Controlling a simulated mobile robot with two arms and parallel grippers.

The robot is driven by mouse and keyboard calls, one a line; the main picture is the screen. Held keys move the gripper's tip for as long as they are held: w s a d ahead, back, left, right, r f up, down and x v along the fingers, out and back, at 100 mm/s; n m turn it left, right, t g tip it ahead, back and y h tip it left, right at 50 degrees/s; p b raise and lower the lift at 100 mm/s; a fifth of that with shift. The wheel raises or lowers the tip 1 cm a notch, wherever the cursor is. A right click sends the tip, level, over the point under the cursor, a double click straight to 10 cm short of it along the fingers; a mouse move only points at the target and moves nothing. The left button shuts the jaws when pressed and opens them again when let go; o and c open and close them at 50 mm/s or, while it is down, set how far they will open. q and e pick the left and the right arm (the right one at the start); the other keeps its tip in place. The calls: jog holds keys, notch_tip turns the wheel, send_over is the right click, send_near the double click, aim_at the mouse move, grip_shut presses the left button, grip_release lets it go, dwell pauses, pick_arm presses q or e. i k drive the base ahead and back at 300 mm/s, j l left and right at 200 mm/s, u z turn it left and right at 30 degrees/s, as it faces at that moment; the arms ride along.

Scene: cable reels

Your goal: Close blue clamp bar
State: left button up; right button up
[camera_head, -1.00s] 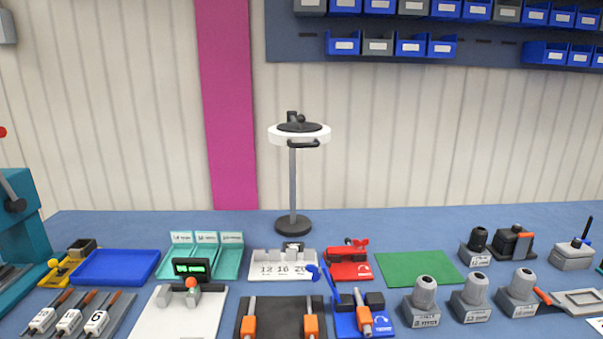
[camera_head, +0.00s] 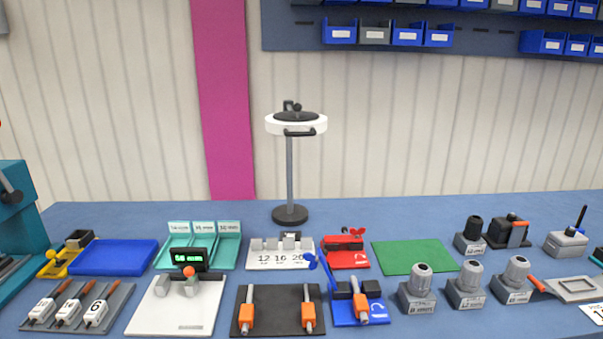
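The blue clamp (camera_head: 360,303) sits on the blue bench near the front, right of centre. It has a blue base plate, dark blocks and an orange and grey piece lying across its front. Its blue bar (camera_head: 328,283) stands raised at the left side of the base, tilted, with a blue wing-shaped knob (camera_head: 310,262) at the upper end. The bar appears open, apart from the dark blocks. Neither of my grippers shows in the head view.
A red clamp (camera_head: 346,251) stands behind the blue one. A black mat with two orange-handled pieces (camera_head: 280,310) lies to its left, and grey labelled holders (camera_head: 418,290) stand to its right. A green mat (camera_head: 414,256) is clear. A ring lamp (camera_head: 290,160) stands behind.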

aim_at(322, 254)
jog(key=j+z, duration=0.3)
jog(key=j, duration=0.2)
jog(key=k+j+z, duration=0.1)
jog(key=j+z, duration=0.2)
jog(key=j, duration=0.15)
jog(key=k+j+z, duration=0.1)
jog(key=j+z, duration=0.15)
jog(key=j, duration=0.25)
jog(key=k+l+z, duration=0.1)
jog(key=z, duration=0.25)
jog(key=k+l+z, duration=0.1)
jog(key=z, duration=0.3)
